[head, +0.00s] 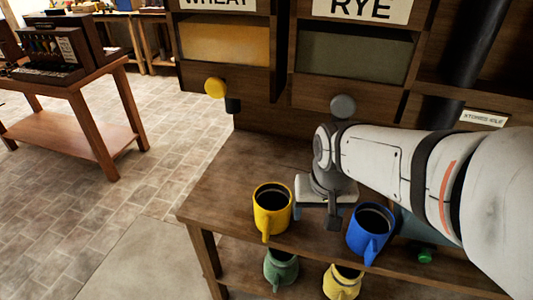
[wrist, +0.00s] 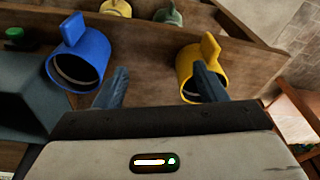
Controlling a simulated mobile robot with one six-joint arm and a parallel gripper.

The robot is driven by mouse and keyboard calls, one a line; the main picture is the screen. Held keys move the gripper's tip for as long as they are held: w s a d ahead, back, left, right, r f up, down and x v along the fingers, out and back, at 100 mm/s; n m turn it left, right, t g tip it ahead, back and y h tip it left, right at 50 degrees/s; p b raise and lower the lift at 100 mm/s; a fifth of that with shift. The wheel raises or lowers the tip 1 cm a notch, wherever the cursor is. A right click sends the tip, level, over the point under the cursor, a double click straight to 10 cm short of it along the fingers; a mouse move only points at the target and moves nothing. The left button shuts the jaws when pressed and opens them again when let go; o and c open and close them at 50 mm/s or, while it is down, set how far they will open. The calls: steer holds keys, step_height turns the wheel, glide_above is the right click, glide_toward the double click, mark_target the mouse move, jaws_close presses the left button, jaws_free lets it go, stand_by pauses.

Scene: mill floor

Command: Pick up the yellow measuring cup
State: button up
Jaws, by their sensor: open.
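A yellow measuring cup (head: 268,214), mug-shaped with a dark inside, stands upright near the front edge of the wooden bench. Its handle points to that edge. It also shows in the wrist view (wrist: 185,68), where one finger overlaps its rim; I cannot tell if they touch. My gripper (head: 328,212) is open and empty over the bench, right of the yellow cup and left of a blue cup (head: 369,232). In the wrist view my fingers (wrist: 160,80) are spread between these two cups. A second, paler yellow cup (head: 342,285) sits on the lower shelf.
A green cup (head: 281,268) is on the lower shelf (head: 237,272). A grey-blue box (wrist: 30,98) and a green knob (head: 425,256) are beside the blue cup. Wheat and rye bins (head: 230,45) rise behind the bench. Bare bench top (head: 235,180) lies behind and left of the yellow cup.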

mark_target(268, 224)
steer(key=shift+o, duration=0.6)
steer(key=w+a+f+m+g, duration=0.1)
steer(key=w+a+f, duration=0.2)
steer(key=w, duration=0.1)
steer(key=shift+w+a+p, duration=0.3)
steer(key=shift+w+p, duration=0.05)
steer(key=shift+w, duration=0.05)
steer(key=shift+m+g, duration=0.5)
steer(key=shift+m, duration=0.3)
steer(key=w+a+f, duration=0.1)
steer(key=a+f, duration=0.1)
steer(key=f, duration=0.2)
steer(key=w+a+f+p, duration=0.1)
steer(key=w+a+f, duration=0.1)
steer(key=f, duration=0.3)
steer(key=w+a+f, duration=0.1)
steer(key=a+f, duration=0.1)
steer(key=f, duration=0.3)
steer(key=shift+w+a+f, duration=0.15)
steer(key=shift+w, duration=0.2)
steer(key=shift+c, duration=0.5)
jaws_close()
